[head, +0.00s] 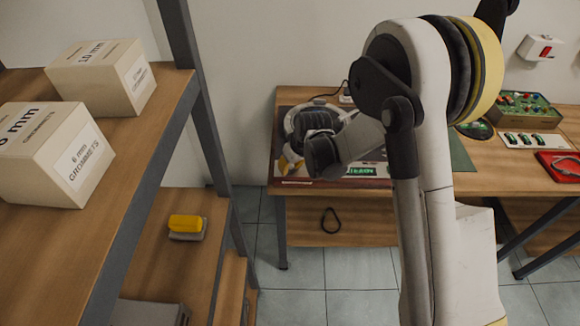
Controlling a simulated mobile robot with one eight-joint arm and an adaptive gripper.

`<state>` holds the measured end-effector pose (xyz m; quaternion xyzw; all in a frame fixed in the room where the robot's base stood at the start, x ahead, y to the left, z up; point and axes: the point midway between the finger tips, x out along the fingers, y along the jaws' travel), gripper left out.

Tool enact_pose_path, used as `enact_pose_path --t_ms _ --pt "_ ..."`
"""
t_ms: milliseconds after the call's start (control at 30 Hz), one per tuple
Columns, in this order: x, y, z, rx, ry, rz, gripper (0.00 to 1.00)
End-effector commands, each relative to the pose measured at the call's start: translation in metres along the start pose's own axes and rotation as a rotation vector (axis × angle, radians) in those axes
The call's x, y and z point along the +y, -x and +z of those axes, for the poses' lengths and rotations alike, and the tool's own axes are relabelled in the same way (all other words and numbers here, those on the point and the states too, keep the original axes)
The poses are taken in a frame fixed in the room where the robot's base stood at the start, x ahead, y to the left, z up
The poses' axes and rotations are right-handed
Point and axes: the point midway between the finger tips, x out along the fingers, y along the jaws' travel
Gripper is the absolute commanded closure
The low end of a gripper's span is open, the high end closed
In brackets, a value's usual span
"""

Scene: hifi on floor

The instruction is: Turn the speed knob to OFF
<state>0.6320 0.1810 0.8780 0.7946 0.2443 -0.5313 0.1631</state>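I cannot pick out the speed knob or its OFF mark; any control that small is too small to tell or hidden behind my arm. My arm fills the right middle of the head view and covers part of the workbench (300,184).
A red-switched box (536,47) is on the wall. A shelf with two cartons (105,78) stands left. Tiled floor (325,275) is clear.

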Motion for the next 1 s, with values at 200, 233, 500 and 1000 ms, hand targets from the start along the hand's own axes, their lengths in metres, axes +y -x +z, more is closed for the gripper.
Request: enact_pose_path --t_ms 200,233,500,1000 --pt "-0.0011 -0.0017 -0.0004 0.002 -0.114 0.049 1.0" --pt "-0.0015 -0.0017 -0.0005 0.003 -0.136 0.057 1.0" --pt "-0.0016 -0.0018 -0.0007 0.003 -0.358 0.15 1.0" --pt "-0.0015 -0.0009 -0.0017 0.003 -0.685 0.284 1.0"
